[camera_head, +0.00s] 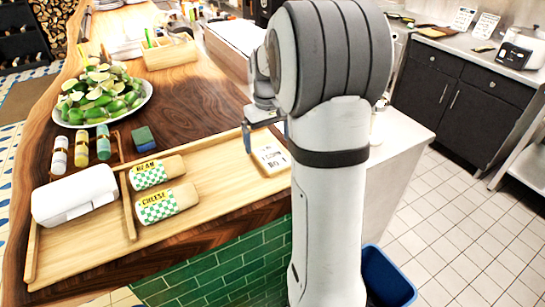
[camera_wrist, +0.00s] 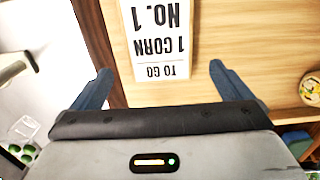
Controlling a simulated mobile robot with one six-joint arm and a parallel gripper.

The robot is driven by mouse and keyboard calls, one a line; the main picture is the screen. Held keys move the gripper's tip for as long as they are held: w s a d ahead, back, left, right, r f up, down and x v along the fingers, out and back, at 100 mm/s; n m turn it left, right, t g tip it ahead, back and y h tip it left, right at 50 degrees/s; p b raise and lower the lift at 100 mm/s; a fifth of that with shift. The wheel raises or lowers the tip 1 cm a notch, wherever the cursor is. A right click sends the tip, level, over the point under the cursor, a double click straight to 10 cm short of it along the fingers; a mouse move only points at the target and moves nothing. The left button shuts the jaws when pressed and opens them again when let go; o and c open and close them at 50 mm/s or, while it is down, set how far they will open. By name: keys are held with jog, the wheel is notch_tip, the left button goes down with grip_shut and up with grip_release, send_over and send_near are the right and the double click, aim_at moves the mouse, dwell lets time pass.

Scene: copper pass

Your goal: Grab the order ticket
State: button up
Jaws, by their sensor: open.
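The order ticket (camera_head: 271,158) is a small pale card with dark print, lying near the right end of the wooden tray (camera_head: 215,217). In the wrist view the ticket (camera_wrist: 158,40) shows upside down, reading "TO GO 1 CORN NO. 1"; its far end is cut off by the picture edge. My gripper (camera_wrist: 160,82) is open, with its blue fingers on either side of the ticket's near end and nothing held between them. In the head view my gripper (camera_head: 262,135) is over the ticket, partly hidden by my arm. I cannot tell its exact height above the card.
Two wrapped rolls labelled bean (camera_head: 150,173) and cheese (camera_head: 167,204) lie in the tray, beside a white box (camera_head: 75,194). A plate of green wedges (camera_head: 103,94), small bottles and a green-blue sponge (camera_head: 143,139) stand behind. A blue bin (camera_head: 388,278) is on the floor.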

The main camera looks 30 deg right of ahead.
aim_at(268, 151)
notch_tip(268, 151, down, 4)
jog(key=shift+r, duration=0.15)
jog(key=c, duration=1.1)
